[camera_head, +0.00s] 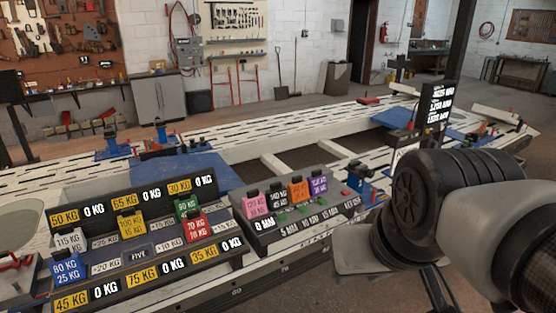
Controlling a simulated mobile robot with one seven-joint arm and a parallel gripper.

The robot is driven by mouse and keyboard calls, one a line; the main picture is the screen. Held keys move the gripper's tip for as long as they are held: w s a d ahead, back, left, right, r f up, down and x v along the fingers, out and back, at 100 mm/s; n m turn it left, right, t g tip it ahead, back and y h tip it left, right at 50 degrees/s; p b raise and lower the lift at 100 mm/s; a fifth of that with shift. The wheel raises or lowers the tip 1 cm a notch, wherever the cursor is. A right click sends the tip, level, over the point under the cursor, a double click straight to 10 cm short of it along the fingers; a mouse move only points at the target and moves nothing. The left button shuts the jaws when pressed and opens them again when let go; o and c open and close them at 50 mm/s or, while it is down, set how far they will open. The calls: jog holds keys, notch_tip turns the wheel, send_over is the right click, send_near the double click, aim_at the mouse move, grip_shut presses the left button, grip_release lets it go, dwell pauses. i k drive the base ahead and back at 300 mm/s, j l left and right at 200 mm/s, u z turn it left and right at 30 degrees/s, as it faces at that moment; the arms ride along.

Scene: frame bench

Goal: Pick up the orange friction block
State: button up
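The orange friction block (298,191) stands upright in the back row of a dark grey rack (262,238) on the bench. It has a black top and small printed text that I cannot read. A pink block (256,205) stands to its left and a purple block (318,185) close on its right. The front of the orange block is in plain sight. A grey arm link of mine fills the right edge of the picture, well to the right of the block. My gripper's fingers do not show.
A second dark rack (140,275) at left holds yellow, white, blue, green and red weight blocks. Both racks rest on the slotted white frame bench (255,130). Space above the racks looks clear.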

aim_at(298, 190)
jog(key=i+l+u, duration=0.3)
jog(key=i+l, duration=0.25)
jog(key=i, duration=0.3)
jog(key=i+l+u, duration=0.3)
jog(key=i+l, duration=0.45)
jog(key=i+l+u, duration=0.35)
jog(key=i+l, duration=0.35)
jog(key=l, duration=0.25)
